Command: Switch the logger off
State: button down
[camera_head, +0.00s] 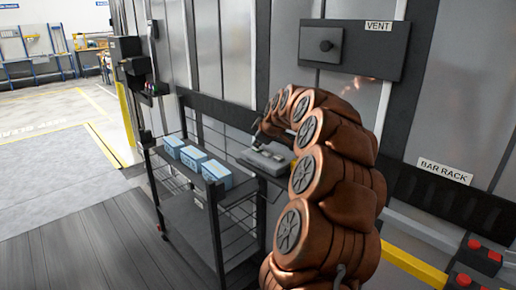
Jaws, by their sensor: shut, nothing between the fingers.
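A small grey box-like device (268,161), which looks like the logger, lies on the right end of the dark cart's top. Its switch is too small to make out, and my arm covers part of its right side. My gripper (256,143) points down just above the back of the device. It is small and dark in this view. The fingers are shut and hold nothing. I cannot tell whether the fingertips touch the device.
The wire-sided cart (184,201) carries several blue-and-white boxes (193,157) left of the device. A wall panel marked VENT (376,54) is above right. A BAR RACK label (445,172) and red-button boxes (480,256) are at right. Floor at left is clear.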

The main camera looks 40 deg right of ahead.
jog(key=shift+r, duration=0.9)
jog(key=shift+r+p, duration=0.4)
jog(key=shift+r, duration=2.2)
